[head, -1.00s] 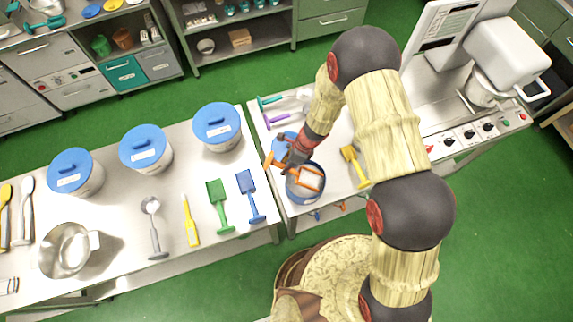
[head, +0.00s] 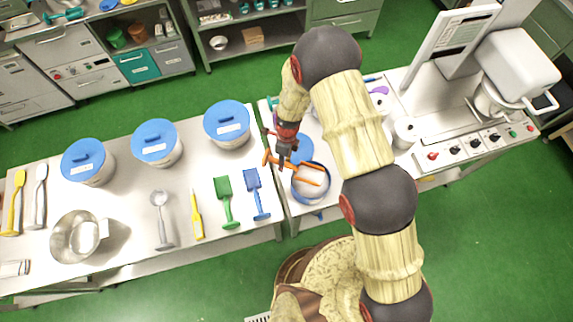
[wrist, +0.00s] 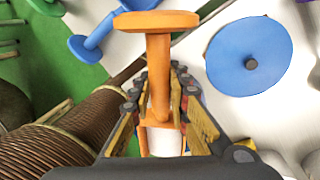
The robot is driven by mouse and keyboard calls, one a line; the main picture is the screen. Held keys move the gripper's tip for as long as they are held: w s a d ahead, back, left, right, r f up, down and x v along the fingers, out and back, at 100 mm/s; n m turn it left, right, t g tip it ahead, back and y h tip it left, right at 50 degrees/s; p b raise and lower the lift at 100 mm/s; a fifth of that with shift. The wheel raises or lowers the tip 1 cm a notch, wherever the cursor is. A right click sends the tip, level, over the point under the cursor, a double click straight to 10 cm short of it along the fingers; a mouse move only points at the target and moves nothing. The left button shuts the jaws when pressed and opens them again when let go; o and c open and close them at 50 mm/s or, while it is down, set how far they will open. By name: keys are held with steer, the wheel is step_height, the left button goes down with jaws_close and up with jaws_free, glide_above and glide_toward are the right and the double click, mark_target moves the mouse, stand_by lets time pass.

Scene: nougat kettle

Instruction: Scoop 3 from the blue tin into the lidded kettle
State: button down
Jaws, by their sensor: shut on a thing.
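The blue tin (head: 325,193) stands open on the right table, with pale contents inside. My gripper (head: 285,152) is shut on the handle of an orange scoop (head: 267,158), above and left of the tin. The scoop's bowl end reaches over the tin's mouth; whether it touches the contents is unclear. In the wrist view my gripper (wrist: 160,105) grips the orange scoop's shaft (wrist: 158,70), and a white patch shows below it. A blue lid (head: 301,147) lies behind the tin; it also shows in the wrist view (wrist: 240,45). A white machine over a pot (head: 488,100) at the right may be the kettle.
Three blue-lidded containers (head: 157,140) stand on the left table. A green scoop (head: 225,200), a blue scoop (head: 256,192), a yellow tool (head: 197,215) and a metal jug (head: 75,238) lie or stand there. My arm hides part of the right table. White cylinders (head: 404,132) stand beyond it.

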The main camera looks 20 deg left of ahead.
steer(key=shift+h, duration=0.3)
steer(key=shift+a+r, duration=0.2)
steer(key=shift+r, duration=1.2)
steer(key=shift+a+r, duration=0.15)
steer(key=shift+r, duration=1.2)
